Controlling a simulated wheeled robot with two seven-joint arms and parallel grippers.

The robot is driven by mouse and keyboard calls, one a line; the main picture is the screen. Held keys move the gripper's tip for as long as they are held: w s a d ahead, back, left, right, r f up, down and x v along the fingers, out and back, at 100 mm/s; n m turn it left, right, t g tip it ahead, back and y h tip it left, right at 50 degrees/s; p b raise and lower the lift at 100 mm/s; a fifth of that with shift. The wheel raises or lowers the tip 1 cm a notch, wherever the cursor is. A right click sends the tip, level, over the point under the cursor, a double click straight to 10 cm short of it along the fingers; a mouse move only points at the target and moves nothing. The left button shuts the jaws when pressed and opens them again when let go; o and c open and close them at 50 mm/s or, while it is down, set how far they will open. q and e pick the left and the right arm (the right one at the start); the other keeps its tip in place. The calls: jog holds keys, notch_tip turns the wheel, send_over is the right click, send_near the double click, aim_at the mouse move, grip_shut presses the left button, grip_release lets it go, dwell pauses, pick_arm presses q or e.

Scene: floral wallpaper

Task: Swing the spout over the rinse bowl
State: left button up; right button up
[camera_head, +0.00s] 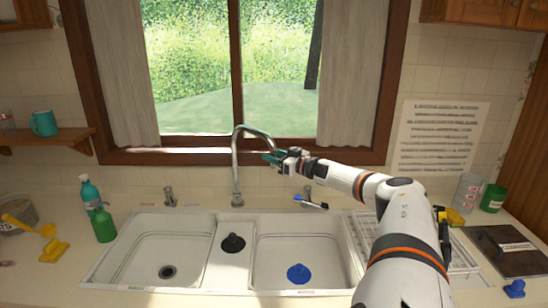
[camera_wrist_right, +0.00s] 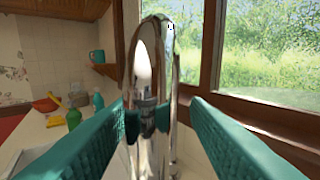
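The chrome spout (camera_head: 236,165) rises behind the middle of the double sink and arches to the right, its end near the back of the right bowl. My right gripper (camera_head: 273,157) is at the spout's end. In the right wrist view the teal fingers of my right gripper (camera_wrist_right: 165,118) are apart, with the shiny spout (camera_wrist_right: 152,75) upright between or just beyond their tips; contact is unclear. The left bowl (camera_head: 150,250) has an open drain; the right bowl (camera_head: 280,248) holds a blue round piece (camera_head: 298,273). My left gripper is out of view.
A brush (camera_head: 312,201) lies behind the right bowl. Green bottles (camera_head: 104,225) and yellow items (camera_head: 54,250) are at left. A drying rack (camera_head: 459,258) is at right, partly behind my arm. The window is close behind the spout.

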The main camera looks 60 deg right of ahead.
jog(key=shift+s, duration=0.1)
jog(key=s+a+b, duration=0.1)
jog(key=s, duration=1)
jog(key=shift+s+b, duration=0.3)
jog(key=shift+s, duration=0.1)
jog(key=shift+a, duration=0.1)
dwell(0.4)
